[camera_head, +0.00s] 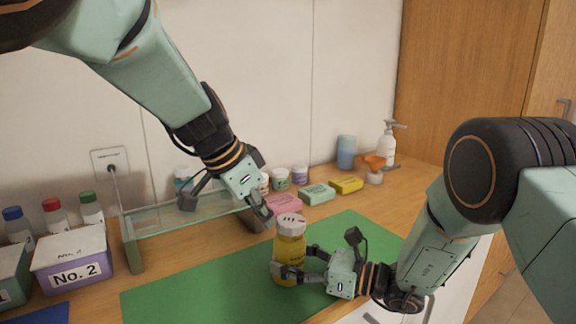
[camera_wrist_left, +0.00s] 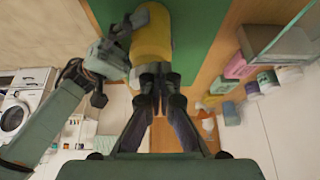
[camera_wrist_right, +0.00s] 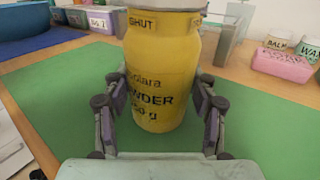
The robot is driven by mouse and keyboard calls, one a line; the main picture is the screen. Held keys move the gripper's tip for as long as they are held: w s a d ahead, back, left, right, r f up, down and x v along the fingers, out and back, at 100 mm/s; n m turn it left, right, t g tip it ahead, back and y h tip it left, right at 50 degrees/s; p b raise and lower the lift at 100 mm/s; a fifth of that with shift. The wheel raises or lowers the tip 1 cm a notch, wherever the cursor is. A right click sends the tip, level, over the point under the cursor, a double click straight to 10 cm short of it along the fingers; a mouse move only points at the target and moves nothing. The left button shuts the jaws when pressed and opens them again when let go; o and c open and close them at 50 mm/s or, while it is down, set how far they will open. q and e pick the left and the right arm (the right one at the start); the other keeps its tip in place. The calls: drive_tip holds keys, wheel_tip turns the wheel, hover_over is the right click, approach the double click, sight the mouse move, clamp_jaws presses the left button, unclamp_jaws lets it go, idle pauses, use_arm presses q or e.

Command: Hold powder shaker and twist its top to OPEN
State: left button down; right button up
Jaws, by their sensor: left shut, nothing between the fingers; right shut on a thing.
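The powder shaker (camera_head: 291,248) is a yellow bottle with a grey-white top (camera_head: 291,223), standing upright on the green mat (camera_head: 190,288). My right gripper (camera_head: 302,265) is shut on its lower body from the right. In the right wrist view the fingers flank the yellow body (camera_wrist_right: 160,85), which reads "POWDER"; "SHUT" shows near its upper edge and the top is mostly cut off. My left gripper (camera_head: 266,212) is shut and empty, its fingertips just left of the top. In the left wrist view its closed fingers (camera_wrist_left: 153,75) point at the yellow shaker (camera_wrist_left: 153,38); contact is unclear.
A glass shelf (camera_head: 185,214) stands behind the mat at left. A box marked "No. 2" (camera_head: 72,262) is further left. Pink, green and yellow boxes (camera_head: 317,193) and small jars line the wall. A pump bottle (camera_head: 388,148) stands at back right. The mat's left part is clear.

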use_arm(q)
drive_tip(key=shift+s+d+f, duration=0.2)
drive_tip(key=shift+s+f, duration=0.05)
drive_tip(key=shift+s, duration=0.05)
use_arm(e)
drive_tip(key=shift+s+a, duration=0.1)
drive_tip(key=shift+s, duration=0.05)
use_arm(q)
drive_tip(key=shift+s, duration=0.1)
drive_tip(key=shift+s+d, duration=0.1)
drive_tip(key=shift+s, duration=0.1)
drive_tip(key=shift+s+d+r, duration=0.1)
drive_tip(key=shift+s, duration=0.1)
drive_tip(key=shift+s+d+r, duration=0.1)
drive_tip(key=shift+s+d, duration=0.25)
drive_tip(key=shift+d, duration=0.15)
drive_tip(key=shift+a, duration=0.1)
idle(0.4)
wheel_tip(320, 180, up, 6)
drive_tip(key=shift+s+a, duration=0.15)
drive_tip(key=shift+s, duration=0.1)
idle(0.4)
